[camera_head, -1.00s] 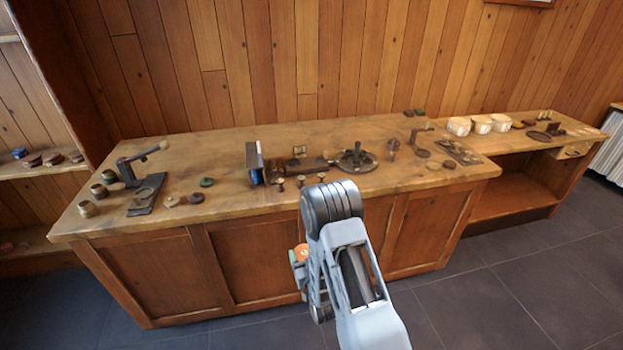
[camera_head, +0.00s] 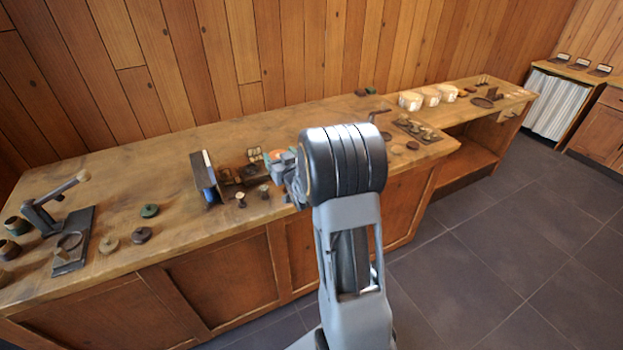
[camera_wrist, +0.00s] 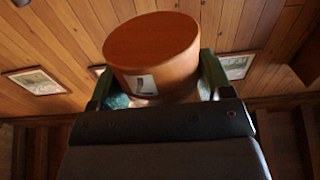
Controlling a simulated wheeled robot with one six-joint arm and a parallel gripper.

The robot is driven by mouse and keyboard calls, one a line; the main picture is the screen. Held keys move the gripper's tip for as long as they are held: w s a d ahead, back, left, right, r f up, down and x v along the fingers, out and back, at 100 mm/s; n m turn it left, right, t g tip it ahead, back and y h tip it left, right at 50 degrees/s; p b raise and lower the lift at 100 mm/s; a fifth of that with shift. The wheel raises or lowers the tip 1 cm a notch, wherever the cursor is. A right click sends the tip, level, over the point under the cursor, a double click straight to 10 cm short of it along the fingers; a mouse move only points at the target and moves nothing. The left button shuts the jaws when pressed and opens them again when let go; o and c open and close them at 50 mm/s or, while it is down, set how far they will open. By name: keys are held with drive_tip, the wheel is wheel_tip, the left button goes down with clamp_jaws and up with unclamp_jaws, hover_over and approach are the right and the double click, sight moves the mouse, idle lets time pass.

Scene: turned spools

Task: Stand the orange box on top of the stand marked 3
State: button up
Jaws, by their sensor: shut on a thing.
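The orange box (camera_wrist: 150,45) is a round drum with a small pale label on its side. In the wrist view it sits between the two fingers of my gripper (camera_wrist: 158,82), which is shut on it. In the head view only a sliver of orange (camera_head: 276,154) shows beside my gripper (camera_head: 287,170), in front of the workbench top; my arm hides most of both. Small dark stands with pale plates, such as the middle one (camera_head: 582,64), are on the far right cabinet. Their marks are too small to read, so I cannot tell which is 3.
The long workbench (camera_head: 180,150) carries a lever tool (camera_head: 60,225), a blue-sided upright plate (camera_head: 205,178), small spools and discs. White bowls (camera_head: 430,96) stand on the lower bench. Grey floor (camera_head: 520,220) is open at the right.

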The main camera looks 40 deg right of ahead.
drive_tip(key=d+f, duration=0.3)
drive_tip(key=s+d+f+p, duration=0.1)
drive_tip(key=d+f, duration=0.2)
drive_tip(key=d, duration=0.1)
drive_tip(key=s+d+f+p, duration=0.1)
drive_tip(key=d+f, duration=0.2)
drive_tip(key=shift+s+d, duration=0.2)
drive_tip(key=shift+d, duration=0.2)
wheel_tip(320, 180, down, 2)
drive_tip(key=shift+f+p, duration=0.25)
drive_tip(key=shift+p, duration=0.35)
drive_tip(key=shift+f, duration=0.2)
drive_tip(key=shift+f+b, duration=0.2)
drive_tip(key=shift+b, duration=0.1)
drive_tip(key=o, duration=0.9)
drive_tip(key=shift+r, duration=0.2)
